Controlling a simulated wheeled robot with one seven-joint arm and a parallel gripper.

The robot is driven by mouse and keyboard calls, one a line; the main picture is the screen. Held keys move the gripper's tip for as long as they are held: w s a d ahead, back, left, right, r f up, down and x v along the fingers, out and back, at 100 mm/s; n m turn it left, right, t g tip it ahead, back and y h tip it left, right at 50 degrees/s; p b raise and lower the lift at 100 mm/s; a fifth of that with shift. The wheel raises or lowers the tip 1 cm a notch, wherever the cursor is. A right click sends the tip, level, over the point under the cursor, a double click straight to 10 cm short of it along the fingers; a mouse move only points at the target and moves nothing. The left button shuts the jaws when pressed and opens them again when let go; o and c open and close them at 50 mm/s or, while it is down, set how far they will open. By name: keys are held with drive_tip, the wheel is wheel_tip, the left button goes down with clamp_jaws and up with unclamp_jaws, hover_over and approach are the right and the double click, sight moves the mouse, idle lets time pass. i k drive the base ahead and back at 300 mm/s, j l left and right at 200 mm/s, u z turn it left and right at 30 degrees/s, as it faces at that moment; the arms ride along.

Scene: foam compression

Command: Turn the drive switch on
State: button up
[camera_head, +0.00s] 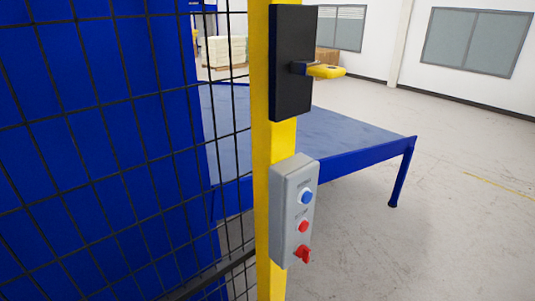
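A grey control box (281,218) is mounted on a yellow post (268,145). It carries a blue round button (307,196) at the top, a red round button (303,226) in the middle and a red rotary switch (302,254) at the bottom. The labels are too small to read, so I cannot tell which control is the drive switch. A black box (291,60) with a yellow handle-like piece (324,71) sits higher on the same post. My gripper is not in view.
A black mesh fence (127,98) runs left of the post, with a large blue panel (75,130) behind it. A blue-framed table (360,155) stands behind the post. The grey floor (460,230) to the right is clear.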

sight(303, 252)
drive_tip(key=k+u, duration=0.2)
drive_tip(key=u, duration=0.2)
drive_tip(key=k+j+u, duration=0.2)
drive_tip(key=u, duration=0.15)
drive_tip(key=k+j+u, duration=0.2)
drive_tip(key=u, duration=0.2)
